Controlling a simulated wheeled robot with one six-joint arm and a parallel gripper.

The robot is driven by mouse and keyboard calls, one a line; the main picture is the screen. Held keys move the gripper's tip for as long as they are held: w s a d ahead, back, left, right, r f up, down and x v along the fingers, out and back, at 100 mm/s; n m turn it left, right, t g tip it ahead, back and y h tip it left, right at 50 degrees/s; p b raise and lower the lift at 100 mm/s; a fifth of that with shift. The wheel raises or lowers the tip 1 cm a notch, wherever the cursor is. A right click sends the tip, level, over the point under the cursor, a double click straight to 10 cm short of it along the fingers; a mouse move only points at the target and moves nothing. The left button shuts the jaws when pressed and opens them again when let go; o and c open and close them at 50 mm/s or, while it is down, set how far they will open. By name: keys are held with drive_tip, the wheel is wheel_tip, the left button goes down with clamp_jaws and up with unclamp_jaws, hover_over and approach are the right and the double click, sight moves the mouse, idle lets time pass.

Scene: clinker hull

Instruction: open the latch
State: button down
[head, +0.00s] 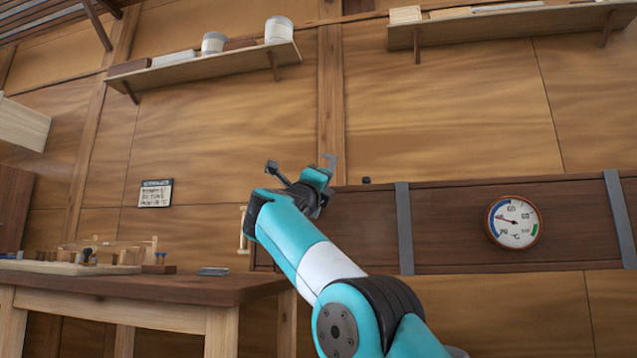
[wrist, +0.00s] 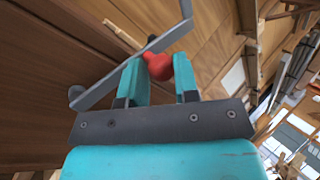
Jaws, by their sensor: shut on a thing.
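The latch (wrist: 120,72) is a grey metal bar that runs diagonally across the wrist view, with an upturned end at the upper right and a dark round piece at its lower left. Its red knob (wrist: 158,68) sits between the teal fingers of my gripper (wrist: 159,64), which is shut on it. The bar passes close by the left finger. In the head view my gripper (head: 318,187) is at the left end of the long dark wooden box (head: 450,198). The red knob is hidden there.
A round gauge (head: 514,222) is on the box front, between grey metal straps (head: 404,228). A workbench (head: 150,288) with small wooden parts stands at the left. Shelves (head: 205,68) hang high on the wall. A small sign (head: 155,193) is on the wall.

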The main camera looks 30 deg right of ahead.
drive_tip(key=c, duration=1.1)
unclamp_jaws()
drive_tip(key=shift+d, duration=0.3)
drive_tip(key=shift+c, duration=0.2)
drive_tip(key=shift+a, duration=0.1)
drive_tip(key=b+v, duration=0.7)
drive_tip(key=v, duration=1)
drive_tip(key=shift+s+a, duration=0.15)
drive_tip(key=shift+a, duration=0.05)
drive_tip(key=shift+f, duration=0.1)
